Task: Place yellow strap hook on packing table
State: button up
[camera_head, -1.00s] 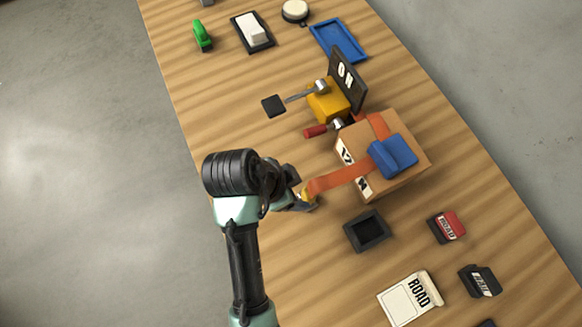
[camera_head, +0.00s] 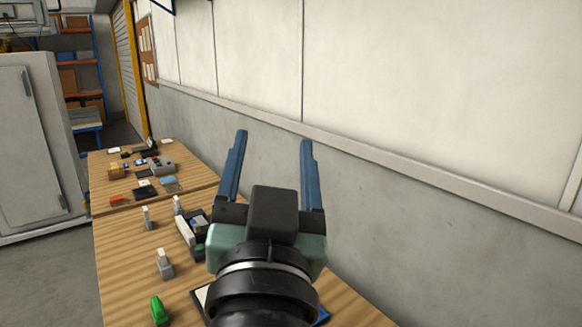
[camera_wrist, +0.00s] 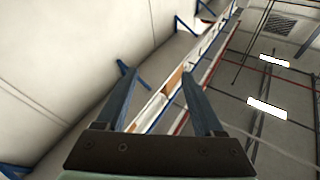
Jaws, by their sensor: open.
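The yellow strap hook is not in view in the head or wrist picture. A wooden table (camera_head: 125,262) fills the lower left of the head view. A second wooden table (camera_head: 103,186) stands beyond it; I cannot tell which one is the packing table. My gripper (camera_head: 273,140) is raised above the near table, in front of the wall, with its two blue fingers wide apart and nothing between them. It also shows open and empty in the wrist view (camera_wrist: 156,78), against the wall and ceiling.
On the near table are a green object (camera_head: 159,311), small grey-and-white items (camera_head: 164,265) and a dark tray (camera_head: 187,236). The far table holds several small objects. A pale cabinet (camera_head: 30,150) stands at left, and a wall (camera_head: 420,190) runs along the right.

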jog(key=s+d+r+n+t, duration=0.2)
jog(key=s+r+t, duration=0.3)
jog(key=s+r, duration=0.4)
notch_tip(320, 180, up, 4)
jog(key=shift+r+t, duration=0.1)
jog(key=shift+t, duration=0.2)
jog(key=shift+a, duration=0.1)
